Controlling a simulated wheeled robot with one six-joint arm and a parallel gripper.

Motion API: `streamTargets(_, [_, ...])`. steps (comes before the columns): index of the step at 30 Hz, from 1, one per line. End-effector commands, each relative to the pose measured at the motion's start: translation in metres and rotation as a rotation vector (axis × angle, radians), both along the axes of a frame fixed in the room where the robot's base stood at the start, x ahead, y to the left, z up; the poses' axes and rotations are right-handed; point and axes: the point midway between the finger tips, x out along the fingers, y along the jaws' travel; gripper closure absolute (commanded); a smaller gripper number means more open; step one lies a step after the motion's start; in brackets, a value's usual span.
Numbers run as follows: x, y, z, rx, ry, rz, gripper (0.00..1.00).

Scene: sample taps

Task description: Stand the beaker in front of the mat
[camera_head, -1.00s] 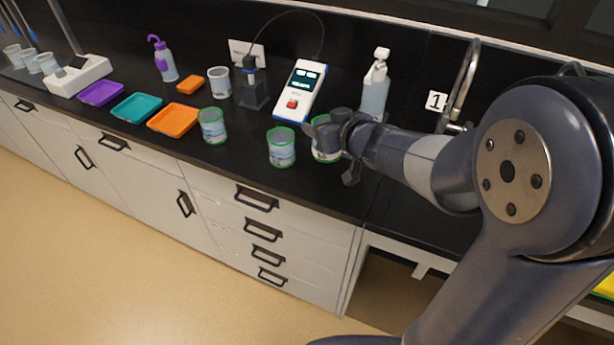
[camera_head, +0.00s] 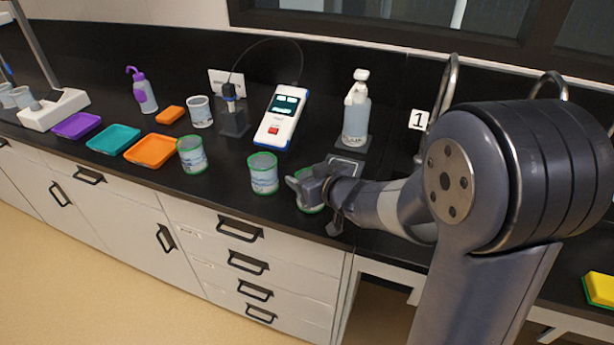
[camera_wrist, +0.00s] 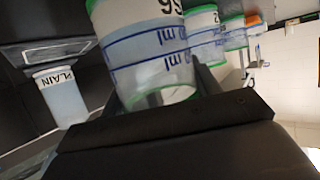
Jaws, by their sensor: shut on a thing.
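My gripper (camera_head: 318,204) is shut on a clear beaker (camera_head: 309,204) with a green rim and green base, near the front edge of the bench. The beaker is largely hidden by the gripper in the head view. In the wrist view the beaker (camera_wrist: 150,60) sits between the fingers, with blue marks and a white label. I cannot tell whether its base touches the bench. A dark mat (camera_head: 347,166) with a pale outline lies behind the gripper, in front of a spray bottle (camera_head: 356,118).
Two more green-rimmed beakers (camera_head: 263,173) (camera_head: 192,155) stand left of my gripper. A tap (camera_head: 446,95) and tag "1" are at right.

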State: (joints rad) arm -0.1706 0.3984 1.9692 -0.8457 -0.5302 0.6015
Motion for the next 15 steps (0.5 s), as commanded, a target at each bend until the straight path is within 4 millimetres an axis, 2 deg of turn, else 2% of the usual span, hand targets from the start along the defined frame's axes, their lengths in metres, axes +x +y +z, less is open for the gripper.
streamTargets(2, [0.0000,0.0000,-0.0038,0.000,0.000,0.000,0.80])
streamTargets(3, [0.0000,0.0000,-0.0025,0.000,0.000,0.000,0.38])
streamTargets(10, [0.0000,0.0000,-0.0024,0.000,0.000,0.000,0.20])
streamTargets(15, [-0.0001,0.0000,-0.0022,0.000,0.000,0.000,0.20])
